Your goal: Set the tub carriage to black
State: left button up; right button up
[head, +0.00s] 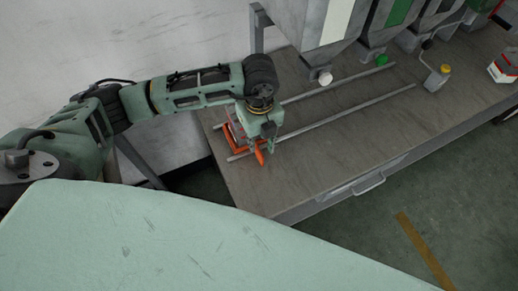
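The tub carriage (231,139), orange and grey, sits at the left end of two parallel rails on the bench. My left gripper (265,149) is low over it and hides much of it. An orange upright piece (259,157) shows at the fingers; I cannot tell whether they grip it. Along the rails hang a hopper with a white stripe (335,22) and white knob (325,77), and one with a green stripe (398,12) and green knob (382,60). A third grey hopper (431,14) has a dark knob (427,44). My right gripper is not in view.
The rails (350,118) run clear to the right of my gripper across the bench (300,175). A grey container with a yellow cap (437,78) and a red-and-white box (504,68) stand at the right. A drawer handle (369,184) juts from the bench front.

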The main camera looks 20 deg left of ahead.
aim_at(260, 152)
pick_arm(q)
notch_tip(260, 152, down, 6)
jog(key=shift+f+p, duration=0.25)
jog(key=shift+p, duration=0.4)
grip_shut()
